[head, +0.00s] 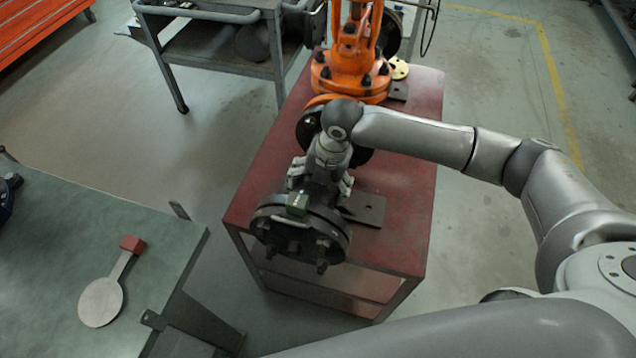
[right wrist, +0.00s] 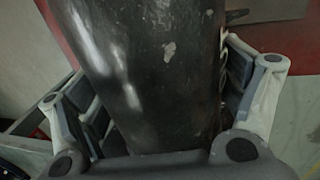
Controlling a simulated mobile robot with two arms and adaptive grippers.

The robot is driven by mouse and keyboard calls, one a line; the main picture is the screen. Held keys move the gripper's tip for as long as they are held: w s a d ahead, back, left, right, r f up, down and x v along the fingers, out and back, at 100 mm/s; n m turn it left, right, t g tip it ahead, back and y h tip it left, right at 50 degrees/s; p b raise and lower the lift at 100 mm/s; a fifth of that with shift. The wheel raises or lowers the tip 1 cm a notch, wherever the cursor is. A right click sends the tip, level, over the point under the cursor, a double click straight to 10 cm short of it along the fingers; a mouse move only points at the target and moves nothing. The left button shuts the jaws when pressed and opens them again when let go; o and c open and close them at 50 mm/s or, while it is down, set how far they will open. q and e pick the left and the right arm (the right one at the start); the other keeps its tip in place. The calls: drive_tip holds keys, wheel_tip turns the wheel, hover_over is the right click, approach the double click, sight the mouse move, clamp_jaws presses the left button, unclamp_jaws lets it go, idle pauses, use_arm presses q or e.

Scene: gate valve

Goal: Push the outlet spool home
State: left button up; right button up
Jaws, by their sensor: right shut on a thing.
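The outlet spool is a dark pipe piece; its near bolted flange (head: 300,232) faces me over the front of the red stand. My right gripper (head: 320,184) reaches down over the spool between its flanges. The right wrist view shows the scuffed black pipe body (right wrist: 150,60) between the fingers, which are shut around it. The orange gate valve (head: 350,75) stands behind, with its bolted bonnet upright. My arm and gripper hide much of the joint between spool and valve, so I cannot tell whether a gap is there. My left gripper is out of view.
The red stand (head: 405,235) carries the valve and dark support plates (head: 363,210). A green bench (head: 50,240) at left holds a round paddle with a red-ended handle (head: 103,298). A grey cart (head: 215,48) stands behind. Floor at right is clear.

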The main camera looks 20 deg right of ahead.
drive_tip(key=shift+w+d+r+p, duration=0.2)
drive_tip(key=shift+w+d+p, duration=0.15)
drive_tip(key=shift+w+p, duration=0.05)
drive_tip(key=shift+w+d+f, duration=0.15)
drive_tip(key=shift+w+d, duration=0.05)
drive_tip(key=shift+w, duration=0.15)
drive_tip(key=o, duration=1.2)
drive_tip(key=shift+s, duration=0.1)
drive_tip(key=r, duration=0.4)
drive_tip(key=s+d+r, duration=0.1)
drive_tip(key=r, duration=0.2)
drive_tip(key=d+r, duration=0.1)
drive_tip(key=r, duration=0.3)
drive_tip(key=shift+s+r, duration=0.15)
drive_tip(key=shift+r, duration=0.2)
